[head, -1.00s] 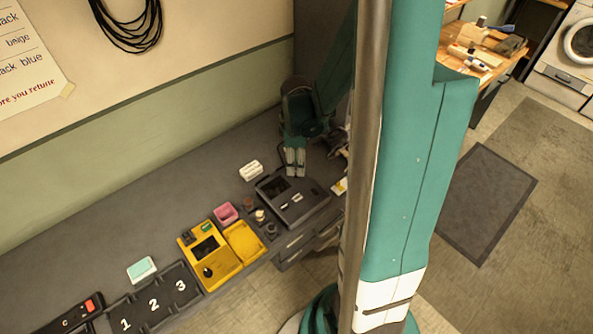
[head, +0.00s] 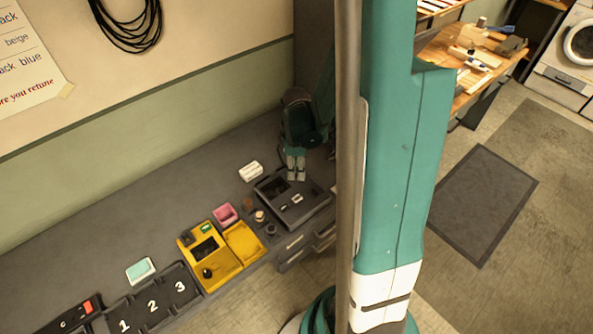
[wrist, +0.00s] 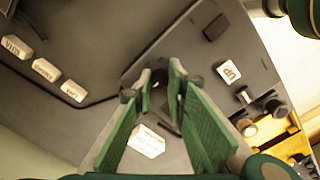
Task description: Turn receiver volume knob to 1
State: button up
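My gripper (head: 296,176) hangs over the back edge of a dark grey box-like unit (head: 314,209) on the bench. In the wrist view its two green fingers (wrist: 160,82) stand apart, with nothing clearly held between the tips. A yellow unit (head: 225,267) with a dark window and green display carries a round black knob (head: 207,272); it stands left of the gripper, apart from it. I cannot tell for sure which unit is the receiver. The knob's setting is too small to read.
A white block (head: 250,171), a pink box (head: 225,214), small round pieces (head: 260,216) and a yellow tray (head: 244,243) stand close by. A numbered black tray (head: 138,316) and a pale green-topped block (head: 140,270) are further left. Bare bench lies along the wall.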

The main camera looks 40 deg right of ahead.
jog(key=c, duration=0.3)
jog(key=shift+c, duration=0.2)
jog(key=shift+m, duration=0.4)
jog(key=m+b, duration=0.2)
jog(key=m, duration=0.1)
jog(key=shift+m, duration=0.3)
jog(key=shift+m+b, duration=0.55)
jog(key=shift+m, duration=1.65)
jog(key=o, duration=0.9)
